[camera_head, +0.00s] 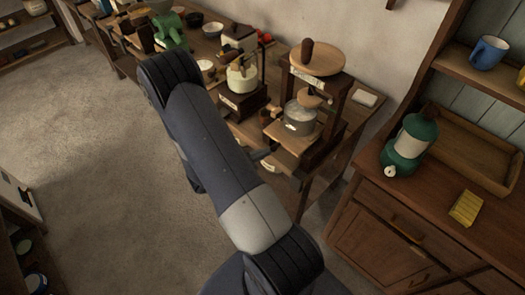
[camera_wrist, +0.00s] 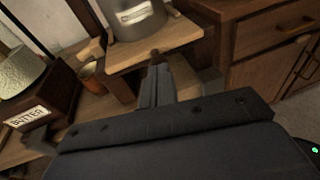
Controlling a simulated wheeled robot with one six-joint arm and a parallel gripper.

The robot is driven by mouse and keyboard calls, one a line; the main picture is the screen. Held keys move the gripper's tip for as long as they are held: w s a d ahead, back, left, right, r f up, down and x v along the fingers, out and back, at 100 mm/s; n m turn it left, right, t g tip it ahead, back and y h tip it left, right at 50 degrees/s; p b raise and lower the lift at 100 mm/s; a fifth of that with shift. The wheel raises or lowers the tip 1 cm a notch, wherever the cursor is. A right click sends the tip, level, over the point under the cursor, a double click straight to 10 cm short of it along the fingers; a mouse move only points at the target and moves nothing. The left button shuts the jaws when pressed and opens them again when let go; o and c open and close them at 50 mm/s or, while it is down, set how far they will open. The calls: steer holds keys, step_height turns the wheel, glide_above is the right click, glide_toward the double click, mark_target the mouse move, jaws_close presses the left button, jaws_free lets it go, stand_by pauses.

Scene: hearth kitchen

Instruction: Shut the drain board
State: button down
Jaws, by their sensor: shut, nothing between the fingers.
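The drain board appears to be the pale wooden board (camera_head: 297,146) that juts from a dark wooden stand on the bench. A grey metal pot (camera_head: 300,119) with a label stands on it. In the wrist view the board (camera_wrist: 130,60) is at the top centre, under the pot (camera_wrist: 138,18). My gripper (camera_wrist: 158,64) is shut and empty, its tips close to the board's front edge. I cannot tell whether they touch it. In the head view my arm hides part of the bench, and the gripper (camera_head: 263,155) shows only as a small dark shape left of the board.
A labelled box (camera_wrist: 30,115) and a small orange-brown cup (camera_wrist: 92,77) stand left of the board. A wooden cabinet (camera_head: 400,230) with a green lantern-like object (camera_head: 412,140) and a yellow block (camera_head: 466,208) stands at the right. The floor (camera_head: 90,150) at the left is clear.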

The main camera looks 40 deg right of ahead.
mark_target(278, 143)
steer(key=shift+d, duration=0.1)
steer(key=x, duration=0.1)
steer(key=b+x, duration=0.1)
steer(key=x, duration=0.1)
steer(key=shift+w+d+r, duration=0.15)
steer(key=shift+w+d, duration=0.1)
steer(key=shift+w, duration=0.1)
steer(key=shift+d+r+b, duration=0.1)
steer(key=shift+d+b, duration=0.15)
steer(key=shift+b, duration=0.1)
steer(key=shift+r, duration=0.15)
steer(key=shift+w+a, duration=0.1)
steer(key=shift+w, duration=0.05)
steer(key=shift+a, duration=0.25)
steer(key=b+v, duration=0.2)
steer(key=v, duration=1.1)
steer(key=shift+a, duration=0.35)
steer(key=shift+d, duration=0.1)
